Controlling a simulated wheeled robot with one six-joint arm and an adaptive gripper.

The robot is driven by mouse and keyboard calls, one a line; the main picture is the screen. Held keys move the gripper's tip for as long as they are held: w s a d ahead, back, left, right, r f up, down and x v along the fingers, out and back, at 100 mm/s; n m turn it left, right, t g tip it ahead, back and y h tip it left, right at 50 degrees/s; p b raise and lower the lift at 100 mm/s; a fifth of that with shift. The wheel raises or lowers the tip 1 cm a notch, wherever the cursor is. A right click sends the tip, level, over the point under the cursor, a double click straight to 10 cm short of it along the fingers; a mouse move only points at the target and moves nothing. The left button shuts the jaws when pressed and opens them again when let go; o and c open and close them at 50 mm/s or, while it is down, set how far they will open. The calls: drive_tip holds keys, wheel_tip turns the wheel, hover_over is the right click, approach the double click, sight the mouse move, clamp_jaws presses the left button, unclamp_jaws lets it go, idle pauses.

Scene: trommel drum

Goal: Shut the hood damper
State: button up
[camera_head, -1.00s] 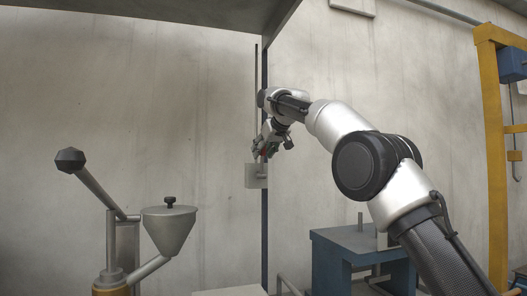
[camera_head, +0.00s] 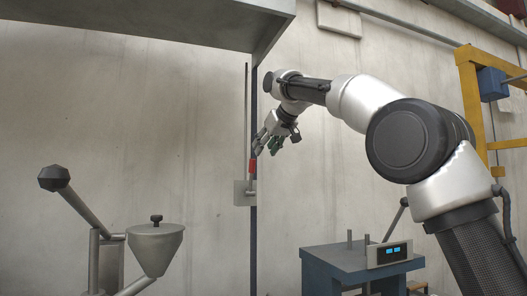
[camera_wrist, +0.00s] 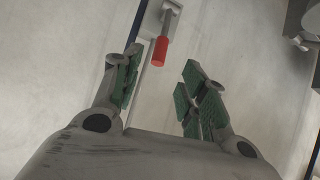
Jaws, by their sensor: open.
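The hood (camera_head: 150,25) hangs at the upper left, with a dark post at its right end. A thin rod (camera_head: 247,110) runs down beside the post to a pale plate (camera_head: 243,193). A lever with a red grip (camera_head: 252,166) stands about upright at this plate, under my gripper. My gripper (camera_head: 265,146) is open and empty, above and slightly right of the red grip. In the wrist view the red grip (camera_wrist: 160,52) shows near the opening between my green-padded fingers; the fingers are not closed on it.
A funnel-shaped hopper (camera_head: 155,246) and a black-knobbed lever (camera_head: 54,178) stand at lower left. A blue table (camera_head: 335,264) with a display box (camera_head: 388,254) is at lower right. A yellow frame (camera_head: 474,100) stands at far right. The wall behind the lever is bare.

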drive_tip(key=shift+c, duration=0.6)
drive_tip(key=v, duration=0.2)
drive_tip(key=shift+s+d+r, duration=0.1)
drive_tip(key=shift+r, duration=0.15)
drive_tip(key=c, duration=0.7)
drive_tip(key=shift+s+d+f, duration=0.15)
drive_tip(key=shift+s+f, duration=0.15)
drive_tip(key=shift+f, duration=0.2)
drive_tip(key=shift+s+d+f, duration=0.15)
drive_tip(key=shift+s+f, duration=0.15)
drive_tip(key=shift+f, duration=0.25)
clamp_jaws()
drive_tip(key=n+t+y, duration=0.5)
drive_tip(key=n+t, duration=0.3)
drive_tip(key=n, duration=1)
approach(253, 170)
drive_tip(key=x, duration=0.4)
drive_tip(key=s+a+x, duration=0.1)
drive_tip(key=x, duration=0.2)
drive_tip(key=shift+w+a+r, duration=0.1)
drive_tip(key=shift+r, duration=0.3)
